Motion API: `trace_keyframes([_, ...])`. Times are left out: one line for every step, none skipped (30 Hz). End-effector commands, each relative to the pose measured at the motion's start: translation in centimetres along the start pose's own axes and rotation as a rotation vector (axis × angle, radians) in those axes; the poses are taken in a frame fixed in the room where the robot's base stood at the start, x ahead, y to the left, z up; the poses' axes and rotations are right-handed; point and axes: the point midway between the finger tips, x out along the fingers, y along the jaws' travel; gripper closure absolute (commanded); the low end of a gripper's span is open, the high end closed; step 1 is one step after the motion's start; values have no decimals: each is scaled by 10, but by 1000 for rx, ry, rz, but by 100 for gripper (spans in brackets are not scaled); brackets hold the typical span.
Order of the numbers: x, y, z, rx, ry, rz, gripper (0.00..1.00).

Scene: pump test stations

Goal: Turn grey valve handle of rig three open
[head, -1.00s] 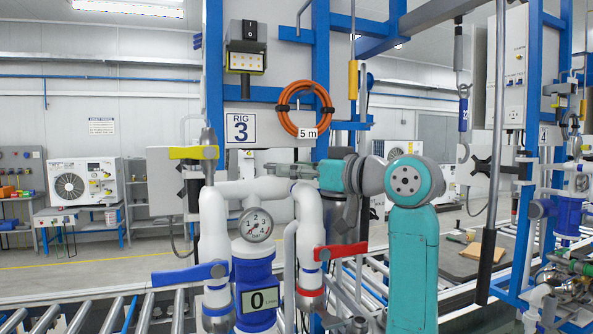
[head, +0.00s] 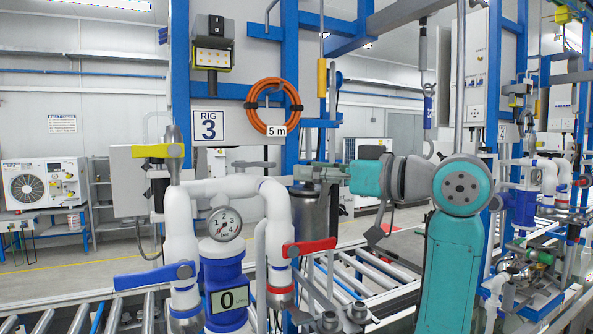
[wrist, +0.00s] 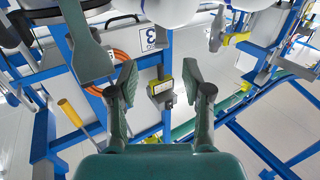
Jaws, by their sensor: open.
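In the wrist view a grey paddle-shaped handle (wrist: 88,42) hangs at upper left, outside the fingers and beside the left one. My gripper (head: 297,172) points left in the head view, to the right of the grey handle; its fingertips are hard to make out there. In the wrist view my gripper (wrist: 160,85) has its two fingers spread apart with nothing between them. The sign (head: 208,124) reads RIG 3.
Nearby handles are yellow (head: 158,151), blue (head: 154,276) and red (head: 309,247). A gauge (head: 224,223) and a blue meter (head: 227,299) reading 0 stand between the white pipes (head: 180,228). A coiled orange hose (head: 273,107) hangs above. Rollers (head: 85,318) run along the front.

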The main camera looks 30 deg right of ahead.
Motion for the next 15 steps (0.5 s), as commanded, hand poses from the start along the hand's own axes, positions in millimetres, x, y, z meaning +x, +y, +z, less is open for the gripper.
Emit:
trace_keyframes([-3,0,0,0,0,0,51])
trace_keyframes([-4,0,0,0,0,0,51])
trace_keyframes([-5,0,0,1,0,0,51])
trace_keyframes([-6,0,0,1,0,0,51])
trace_keyframes([-6,0,0,1,-1,0,51])
trace_keyframes([-6,0,0,1,-1,0,51])
trace_keyframes([-6,0,0,1,-1,0,51])
trace_keyframes([-6,0,0,1,-1,0,51])
trace_keyframes([-6,0,0,1,-1,0,51])
trace_keyframes([-6,0,0,1,-1,0,51])
trace_keyframes([-6,0,0,1,-1,0,51])
trace_keyframes([-6,0,0,0,-1,0,58])
trace_keyframes([-6,0,0,-2,-1,0,66])
trace_keyframes([-6,-1,0,-7,-1,0,73])
trace_keyframes([-6,-2,0,-20,-2,1,83])
